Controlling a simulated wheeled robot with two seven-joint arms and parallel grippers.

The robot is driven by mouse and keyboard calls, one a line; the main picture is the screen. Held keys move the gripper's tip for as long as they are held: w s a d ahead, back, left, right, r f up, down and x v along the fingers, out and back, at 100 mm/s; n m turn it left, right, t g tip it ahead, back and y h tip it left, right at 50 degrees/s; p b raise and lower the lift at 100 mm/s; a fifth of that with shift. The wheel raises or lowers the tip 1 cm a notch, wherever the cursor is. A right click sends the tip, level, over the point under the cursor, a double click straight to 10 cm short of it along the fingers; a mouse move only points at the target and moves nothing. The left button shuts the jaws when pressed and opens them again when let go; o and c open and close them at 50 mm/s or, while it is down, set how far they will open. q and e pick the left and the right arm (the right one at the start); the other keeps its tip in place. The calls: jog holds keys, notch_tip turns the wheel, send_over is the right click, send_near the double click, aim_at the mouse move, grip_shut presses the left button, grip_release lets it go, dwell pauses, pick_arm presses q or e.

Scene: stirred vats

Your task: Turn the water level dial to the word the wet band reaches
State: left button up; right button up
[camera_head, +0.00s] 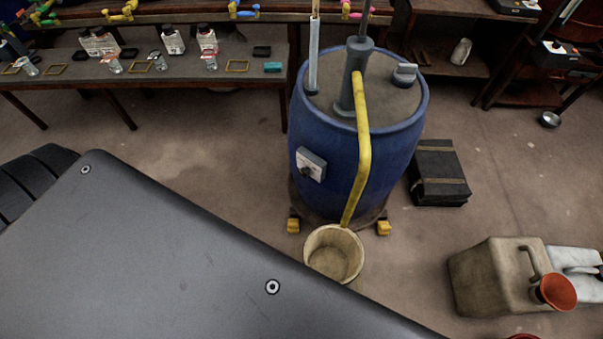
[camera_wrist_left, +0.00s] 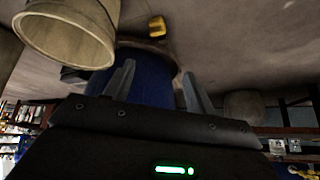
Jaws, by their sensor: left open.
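The blue barrel (camera_head: 338,150) stands on the floor in the middle of the head view. A light plate with a dark knob, looking like the dial (camera_head: 310,165), is on its front left side; any words are too small to read. A pale upright rod (camera_head: 313,60) with a tan upper part rises from the lid; I cannot make out a wet band. My left gripper (camera_wrist_left: 157,85) is open and empty in the left wrist view, its fingers in front of the blue barrel (camera_wrist_left: 150,85). The dial is not discernible there. My right gripper is not in view.
A grey pump (camera_head: 353,85) on the lid has a yellow pipe (camera_head: 362,140) reaching down to a beige bucket (camera_head: 335,254). A black case (camera_head: 437,172) lies right of the barrel. A beige canister (camera_head: 495,278) stands lower right. A bench (camera_head: 150,85) is behind. My arm covers the lower left.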

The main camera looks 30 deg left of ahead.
pick_arm(q)
jog(key=w+r+t+h+b, duration=0.1)
jog(key=w+t+b, duration=0.15)
jog(key=w, duration=0.35)
jog(key=w+r+t+b, duration=0.2)
jog(key=w+b, duration=0.2)
jog(key=w, duration=0.2)
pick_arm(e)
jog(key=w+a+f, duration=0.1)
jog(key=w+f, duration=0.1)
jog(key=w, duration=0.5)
pick_arm(q)
jog(key=n+t+h+b, duration=0.1)
jog(key=t+h+b, duration=0.2)
jog(key=t+b, duration=0.45)
send_near(303, 174)
jog(key=shift+g, duration=0.5)
jog(key=b+x, duration=0.1)
jog(key=x, duration=0.7)
jog(key=shift+w+a+r, duration=0.1)
jog(key=shift+w+r, duration=0.05)
jog(key=shift+r, duration=0.05)
jog(key=shift+w, duration=0.25)
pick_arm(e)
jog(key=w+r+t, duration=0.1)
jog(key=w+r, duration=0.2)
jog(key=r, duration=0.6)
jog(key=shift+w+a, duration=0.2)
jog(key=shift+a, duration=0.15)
